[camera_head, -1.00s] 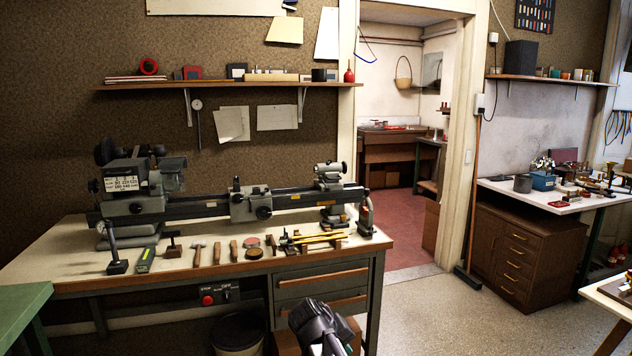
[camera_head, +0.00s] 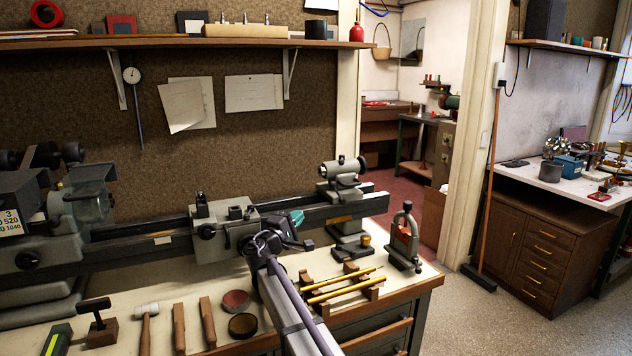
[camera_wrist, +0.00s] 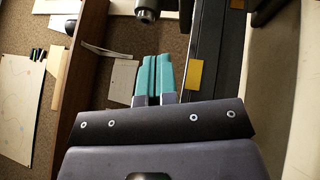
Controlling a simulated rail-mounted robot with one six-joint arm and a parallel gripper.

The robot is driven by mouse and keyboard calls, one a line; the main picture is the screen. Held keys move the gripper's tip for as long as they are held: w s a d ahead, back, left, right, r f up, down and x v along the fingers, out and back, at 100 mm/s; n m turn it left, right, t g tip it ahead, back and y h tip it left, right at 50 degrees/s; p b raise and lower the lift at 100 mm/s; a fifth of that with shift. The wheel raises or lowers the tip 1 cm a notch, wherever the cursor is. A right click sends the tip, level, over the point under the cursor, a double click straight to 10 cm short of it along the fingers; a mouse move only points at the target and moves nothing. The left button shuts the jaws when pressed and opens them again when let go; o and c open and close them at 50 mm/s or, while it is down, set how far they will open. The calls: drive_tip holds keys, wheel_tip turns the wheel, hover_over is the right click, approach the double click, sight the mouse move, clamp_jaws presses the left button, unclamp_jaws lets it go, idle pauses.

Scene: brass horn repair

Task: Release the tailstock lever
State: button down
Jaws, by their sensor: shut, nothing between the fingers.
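The grey tailstock (camera_head: 343,190) stands at the right end of the lathe bed in the head view. Its lever cannot be made out clearly. My gripper (camera_head: 297,216) is in front of the bed, left of the tailstock and apart from it. Its teal fingers are together and empty, pointing up and right. In the wrist view the gripper (camera_wrist: 153,58) is shut, and a dark grey cylindrical part, probably of the tailstock (camera_wrist: 147,10), shows at the top edge beyond the fingertips.
The lathe bed (camera_head: 150,245) runs behind my arm, with a carriage (camera_head: 222,230) left of my gripper. Brass-coloured rods (camera_head: 340,287) on a wooden rest and a small clamp-like stand (camera_head: 404,238) occupy the bench's right end. A shelf (camera_head: 180,43) hangs on the wall above.

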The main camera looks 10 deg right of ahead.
sight(337, 191)
drive_tip(key=w+d+r+n+p, duration=0.1)
drive_tip(key=w+d+r+p, duration=0.3)
drive_tip(key=w+d, duration=0.3)
drive_tip(key=shift+w+d+r+t, duration=0.35)
drive_tip(key=shift+d+r+t, duration=0.1)
drive_tip(key=shift+d, duration=0.7)
drive_tip(key=shift+r, duration=0.1)
